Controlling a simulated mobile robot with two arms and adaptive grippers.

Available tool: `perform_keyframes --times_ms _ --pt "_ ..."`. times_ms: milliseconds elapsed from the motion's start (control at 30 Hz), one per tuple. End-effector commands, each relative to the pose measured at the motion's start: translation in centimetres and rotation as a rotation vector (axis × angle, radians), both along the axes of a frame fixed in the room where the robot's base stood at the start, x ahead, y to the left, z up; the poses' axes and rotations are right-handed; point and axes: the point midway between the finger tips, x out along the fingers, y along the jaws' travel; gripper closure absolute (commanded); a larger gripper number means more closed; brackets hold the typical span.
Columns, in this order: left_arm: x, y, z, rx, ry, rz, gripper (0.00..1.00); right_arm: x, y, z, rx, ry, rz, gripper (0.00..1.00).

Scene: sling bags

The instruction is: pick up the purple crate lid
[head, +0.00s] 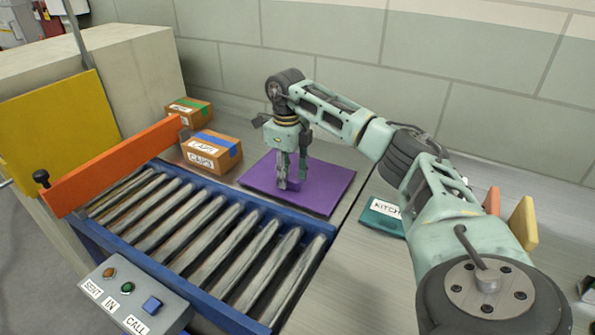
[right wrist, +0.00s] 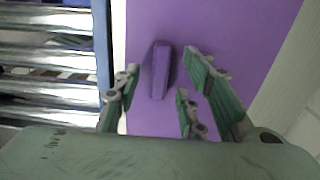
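The purple crate lid (head: 325,188) lies flat on the grey surface beside the rollers. It fills much of the right wrist view (right wrist: 220,35). A raised purple handle (right wrist: 160,70) stands up in its middle. My right gripper (head: 293,175) points down over the lid, with its fingers close to the handle. In the right wrist view the fingers are apart, one on the left and two on the right, with the handle showing between them and no clear contact. In the head view the fingers partly hide the handle. My left gripper is not in view.
A roller conveyor (head: 327,238) with a blue frame lies left of the lid. Two brown boxes, the nearer labelled "CAPS" (head: 228,146), stand behind left. A teal item marked "KITCH" (head: 380,216) lies to the right. A block wall (head: 400,70) closes the back.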

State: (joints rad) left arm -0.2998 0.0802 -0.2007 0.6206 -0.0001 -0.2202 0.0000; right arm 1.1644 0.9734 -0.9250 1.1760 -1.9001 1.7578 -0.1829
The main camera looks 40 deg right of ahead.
Motion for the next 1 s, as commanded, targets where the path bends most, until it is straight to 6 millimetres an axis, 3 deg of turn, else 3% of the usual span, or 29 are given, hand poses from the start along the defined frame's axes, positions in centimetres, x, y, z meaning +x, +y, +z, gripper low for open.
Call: perform_keyframes --times_ms 133,400,800,1000 --pt "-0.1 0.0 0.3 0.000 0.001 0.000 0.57 0.0 0.0 -1.5 0.000 -0.001 -0.001 0.62" --pt "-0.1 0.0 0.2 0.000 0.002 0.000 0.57 0.0 0.0 -1.8 0.001 -0.002 0.000 0.63" --pt "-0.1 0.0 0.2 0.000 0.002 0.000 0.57 0.0 0.0 -1.7 0.001 -0.002 0.000 0.98" --pt "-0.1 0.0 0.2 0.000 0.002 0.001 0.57 0.0 0.0 -1.7 0.001 -0.003 0.000 1.00"
